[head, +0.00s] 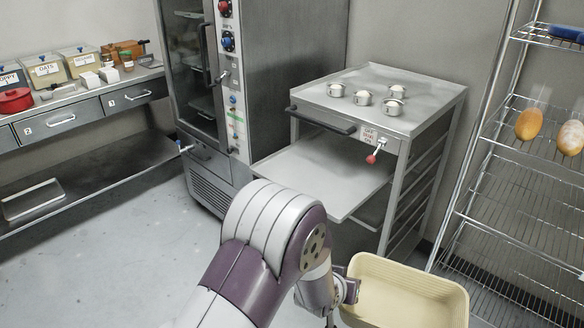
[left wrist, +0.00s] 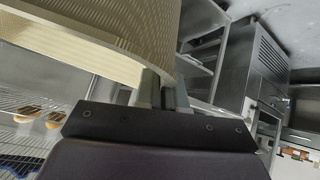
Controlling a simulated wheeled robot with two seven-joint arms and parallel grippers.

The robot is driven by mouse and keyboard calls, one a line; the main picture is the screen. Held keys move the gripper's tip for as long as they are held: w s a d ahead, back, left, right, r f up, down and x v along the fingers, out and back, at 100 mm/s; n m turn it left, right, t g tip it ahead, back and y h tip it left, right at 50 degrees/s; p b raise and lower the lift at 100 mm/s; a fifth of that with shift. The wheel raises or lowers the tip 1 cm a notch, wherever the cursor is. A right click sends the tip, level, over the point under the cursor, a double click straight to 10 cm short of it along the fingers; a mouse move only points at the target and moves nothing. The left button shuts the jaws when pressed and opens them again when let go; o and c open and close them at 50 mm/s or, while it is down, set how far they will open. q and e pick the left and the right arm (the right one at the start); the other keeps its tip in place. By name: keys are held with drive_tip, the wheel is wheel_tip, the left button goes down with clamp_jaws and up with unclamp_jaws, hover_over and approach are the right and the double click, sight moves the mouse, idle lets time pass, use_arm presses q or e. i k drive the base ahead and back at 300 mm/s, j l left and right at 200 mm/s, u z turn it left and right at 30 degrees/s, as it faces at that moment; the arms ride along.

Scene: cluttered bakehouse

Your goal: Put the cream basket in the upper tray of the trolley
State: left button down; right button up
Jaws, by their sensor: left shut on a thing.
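The cream basket (head: 408,300) is empty and shows at the bottom right of the head view. My left gripper (head: 350,291) is shut on its left side wall. In the left wrist view the basket (left wrist: 85,42) fills the upper left, and the gripper's fingers (left wrist: 162,92) pinch its edge. The steel trolley (head: 430,125) stands beyond the basket, with a flat tray (head: 325,172) pulled out at the front, below its top. The basket is held in front of the trolley, apart from that tray. My right gripper is out of view.
Several small metal cups (head: 363,98) stand on the trolley's top. A red-tipped lever (head: 371,158) and a dark bar (head: 322,121) stick out below it. A wire rack (head: 520,185) with loaves (head: 530,124) stands right. An oven (head: 290,70) stands left of the trolley.

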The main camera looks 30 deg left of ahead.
sight(313, 180)
drive_tip(key=i+j+u, duration=0.2)
drive_tip(key=j+u, duration=0.3)
drive_tip(key=i+j+u, duration=0.3)
drive_tip(key=u, duration=0.15)
drive_tip(key=i+j+u, duration=0.25)
drive_tip(key=u, duration=0.25)
drive_tip(key=i, duration=0.1)
